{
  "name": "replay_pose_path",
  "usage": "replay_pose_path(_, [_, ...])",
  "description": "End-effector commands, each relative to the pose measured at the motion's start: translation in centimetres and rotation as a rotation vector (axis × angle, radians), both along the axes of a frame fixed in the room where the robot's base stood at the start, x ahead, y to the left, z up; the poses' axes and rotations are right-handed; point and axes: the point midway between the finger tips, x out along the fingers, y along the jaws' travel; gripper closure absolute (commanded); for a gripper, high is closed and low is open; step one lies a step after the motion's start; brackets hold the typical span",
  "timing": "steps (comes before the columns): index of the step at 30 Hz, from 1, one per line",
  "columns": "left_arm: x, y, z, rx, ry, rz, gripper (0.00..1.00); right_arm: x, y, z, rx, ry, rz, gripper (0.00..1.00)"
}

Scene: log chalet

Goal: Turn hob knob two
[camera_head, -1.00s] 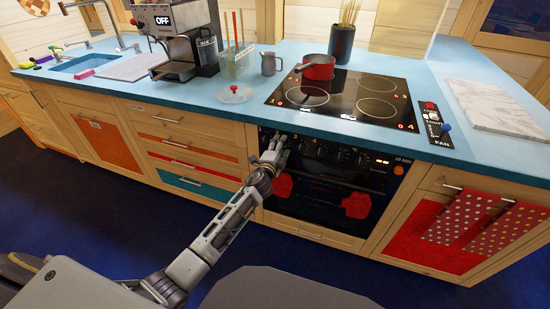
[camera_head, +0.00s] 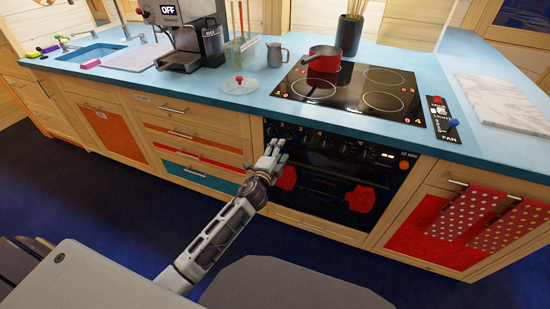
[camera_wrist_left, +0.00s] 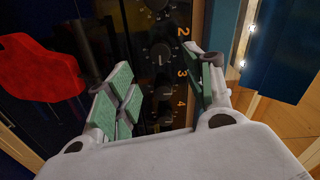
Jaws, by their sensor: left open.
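The black oven front (camera_head: 335,175) has a row of dark knobs along its top. In the left wrist view the knobs sit beside orange numbers, and hob knob two (camera_wrist_left: 160,52) is the one by the 2. My left gripper (camera_head: 272,152) is in front of the oven's upper left side, just below the knob row in the head view. In the wrist view its green-padded fingers (camera_wrist_left: 168,82) are apart with nothing between them. Knobs three (camera_wrist_left: 162,92) and four (camera_wrist_left: 166,117) show in the gap, with knob two toward its far end. No contact shows. My right gripper is not in view.
Red oven mitts (camera_head: 361,199) hang on the oven front, one close to my left gripper; a red mitt (camera_wrist_left: 38,70) also shows in the wrist view. Above are the black hob (camera_head: 350,92), a red pot (camera_head: 324,60) and the blue worktop edge (camera_head: 215,100).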

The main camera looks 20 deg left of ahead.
Motion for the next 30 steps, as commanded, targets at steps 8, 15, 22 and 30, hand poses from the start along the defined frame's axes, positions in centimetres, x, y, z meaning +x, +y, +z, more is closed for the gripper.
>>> replay_pose_path(8, [-2.4,0.1,0.0,0.000,0.001,0.000,0.48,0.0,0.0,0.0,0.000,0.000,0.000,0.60])
replay_pose_path(15, [-3.4,0.1,0.1,0.000,0.000,0.001,0.48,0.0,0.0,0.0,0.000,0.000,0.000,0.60])
replay_pose_path(22, [-3.6,0.1,0.2,0.001,0.000,0.000,0.48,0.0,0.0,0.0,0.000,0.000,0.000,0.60])
replay_pose_path(30, [-3.6,0.1,0.1,0.000,0.000,0.000,0.48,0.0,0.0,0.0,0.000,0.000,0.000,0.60])
